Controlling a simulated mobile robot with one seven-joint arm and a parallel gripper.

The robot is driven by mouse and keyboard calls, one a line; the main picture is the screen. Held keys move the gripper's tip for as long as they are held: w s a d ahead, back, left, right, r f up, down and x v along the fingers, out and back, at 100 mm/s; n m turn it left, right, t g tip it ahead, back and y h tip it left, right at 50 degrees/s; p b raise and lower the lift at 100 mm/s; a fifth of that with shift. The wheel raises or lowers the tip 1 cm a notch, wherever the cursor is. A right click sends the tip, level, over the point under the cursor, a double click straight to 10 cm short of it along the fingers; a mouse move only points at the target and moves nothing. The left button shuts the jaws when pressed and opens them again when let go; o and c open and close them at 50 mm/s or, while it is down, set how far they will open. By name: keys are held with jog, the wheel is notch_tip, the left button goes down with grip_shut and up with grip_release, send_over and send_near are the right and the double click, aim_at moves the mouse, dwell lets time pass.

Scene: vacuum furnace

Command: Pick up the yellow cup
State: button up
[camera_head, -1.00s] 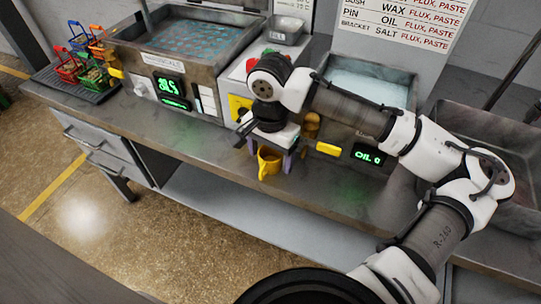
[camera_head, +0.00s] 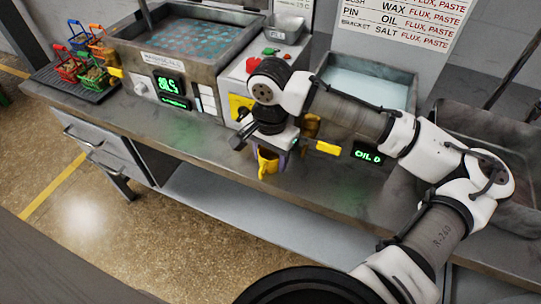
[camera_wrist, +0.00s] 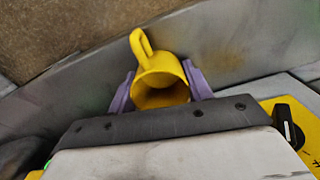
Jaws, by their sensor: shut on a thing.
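The yellow cup (camera_head: 268,160) stands near the front edge of the metal bench, its handle toward the edge. In the wrist view the cup (camera_wrist: 158,78) sits between the two purple fingers, open mouth toward the camera and handle pointing up in the picture. My gripper (camera_head: 269,155) is over the cup from above. The wrist view also shows my gripper (camera_wrist: 160,88) shut on the cup, one finger against each side. The cup's underside is hidden, so I cannot tell whether it touches the bench.
Behind the gripper is a grey box with a yellow panel (camera_head: 240,105). A larger bath (camera_head: 195,42) and coloured baskets (camera_head: 68,70) are left. The bench front (camera_head: 190,140) is clear.

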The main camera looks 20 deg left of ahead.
notch_tip(320, 180, up, 20)
jog(key=b, duration=0.1)
dwell(0.4)
